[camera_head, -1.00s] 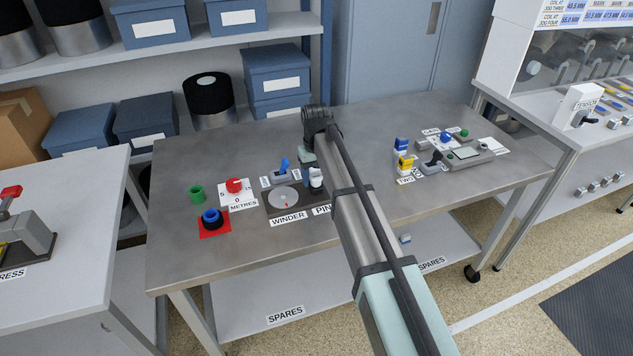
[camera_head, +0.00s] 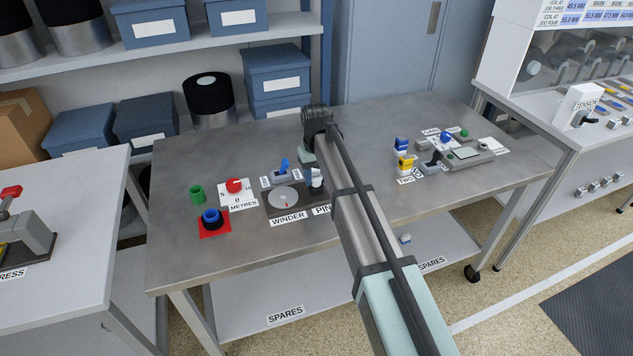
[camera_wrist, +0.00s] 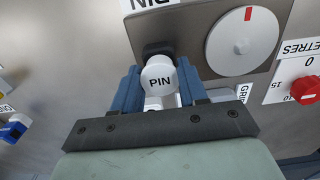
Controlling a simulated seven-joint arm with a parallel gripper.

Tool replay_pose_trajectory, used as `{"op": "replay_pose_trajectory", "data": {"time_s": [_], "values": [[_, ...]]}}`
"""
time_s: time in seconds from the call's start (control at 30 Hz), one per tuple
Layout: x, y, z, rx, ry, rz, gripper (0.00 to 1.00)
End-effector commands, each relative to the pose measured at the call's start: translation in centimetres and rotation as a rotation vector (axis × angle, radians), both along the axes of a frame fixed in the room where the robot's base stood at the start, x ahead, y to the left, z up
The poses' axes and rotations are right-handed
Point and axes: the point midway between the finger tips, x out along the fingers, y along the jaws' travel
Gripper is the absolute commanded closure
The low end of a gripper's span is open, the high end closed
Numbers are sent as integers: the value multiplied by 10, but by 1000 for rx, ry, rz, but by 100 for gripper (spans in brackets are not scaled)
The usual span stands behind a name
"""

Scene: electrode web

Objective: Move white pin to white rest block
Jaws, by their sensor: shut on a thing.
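In the head view the white pin (camera_head: 316,179) stands at the right end of the winder base (camera_head: 268,209), below my gripper (camera_head: 309,168), which is partly hidden by my arm. I cannot pick out a white rest block with certainty.
The winder has a grey disc (camera_head: 284,199). A red knob (camera_head: 235,186), green ring (camera_head: 197,194) and blue ring on a red pad (camera_head: 212,218) stand left. Yellow-and-white (camera_head: 405,164) and blue-and-white (camera_head: 402,145) pieces stand right.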

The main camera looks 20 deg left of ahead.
Motion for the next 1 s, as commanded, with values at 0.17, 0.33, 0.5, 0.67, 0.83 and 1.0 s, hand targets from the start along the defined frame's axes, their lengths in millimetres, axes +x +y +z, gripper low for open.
{"op": "replay_pose_trajectory", "data": {"time_s": [0.17, 0.33, 0.5, 0.67, 0.83, 1.0], "values": [[0, 0, 1, 0, 0, 0, 94], [0, 0, 3, 0, 0, 0, 94], [0, 0, 5, 0, 0, 0, 94], [0, 0, 7, 0, 0, 0, 94], [0, 0, 9, 0, 0, 0, 94], [0, 0, 11, 0, 0, 0, 94]]}}
